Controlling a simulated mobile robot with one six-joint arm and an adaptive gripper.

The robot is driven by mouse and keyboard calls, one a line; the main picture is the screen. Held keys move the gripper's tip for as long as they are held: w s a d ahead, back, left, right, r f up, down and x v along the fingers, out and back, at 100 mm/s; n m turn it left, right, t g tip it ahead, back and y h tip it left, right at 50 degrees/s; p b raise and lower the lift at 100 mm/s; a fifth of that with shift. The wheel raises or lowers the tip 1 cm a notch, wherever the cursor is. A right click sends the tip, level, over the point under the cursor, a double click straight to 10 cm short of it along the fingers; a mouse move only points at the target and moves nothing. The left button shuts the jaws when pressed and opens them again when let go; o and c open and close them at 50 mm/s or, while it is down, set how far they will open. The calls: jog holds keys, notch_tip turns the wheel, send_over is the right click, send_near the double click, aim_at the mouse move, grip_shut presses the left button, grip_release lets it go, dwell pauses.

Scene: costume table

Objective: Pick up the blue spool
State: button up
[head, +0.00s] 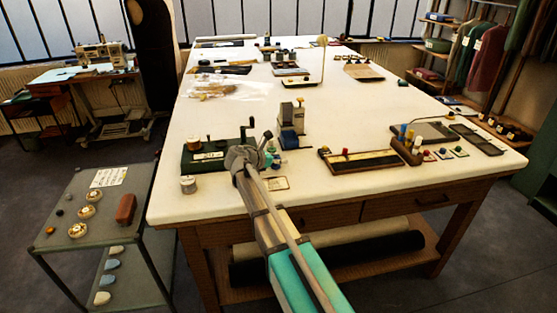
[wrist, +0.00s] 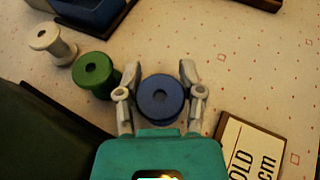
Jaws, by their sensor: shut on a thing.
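The blue spool (wrist: 160,100) stands between the two fingers of my gripper (wrist: 160,88) in the wrist view, seen from above with its dark centre hole showing. A finger presses on each side of it, and the gripper is shut on it. In the head view my gripper (head: 266,146) is low over the front part of the white table (head: 345,108), and I cannot clearly make out the blue spool there. I cannot tell whether the spool is clear of the table.
A green spool (wrist: 92,74) is close to the left finger, with a white spool (wrist: 50,42) beyond it. A printed card (wrist: 252,148) lies at right. A dark green board (wrist: 40,140) is at left. A grey upright device (head: 291,118) stands behind my gripper.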

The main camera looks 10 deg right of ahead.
jog(key=shift+r+p, duration=1.25)
jog(key=shift+r, duration=0.2)
jog(key=s+a+r+p, duration=0.6)
jog(key=s+r+p, duration=0.3)
jog(key=s, duration=0.3)
jog(key=shift+s+r+p, duration=0.35)
